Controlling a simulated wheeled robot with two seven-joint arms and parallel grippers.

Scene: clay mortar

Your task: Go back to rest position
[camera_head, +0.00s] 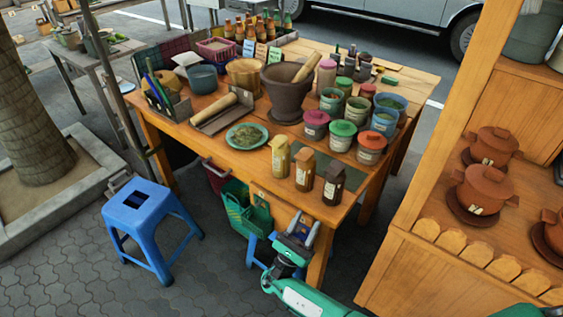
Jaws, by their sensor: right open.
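The dark clay mortar (286,97) stands upright on the wooden table (222,155), with a wooden pestle (307,67) leaning out of its mouth to the right. My right gripper (301,227) is low in front of the table's near edge, below the small bottles. Its fingers are apart, with nothing seen between them. It is well away from the mortar. My left gripper is not in view.
Three small bottles (304,170) stand near the table's front edge, with a green plate (246,136) and lidded jars (342,136) behind. A blue stool (148,218) stands at left. A wooden stall (432,258) with clay pots (484,190) is at right.

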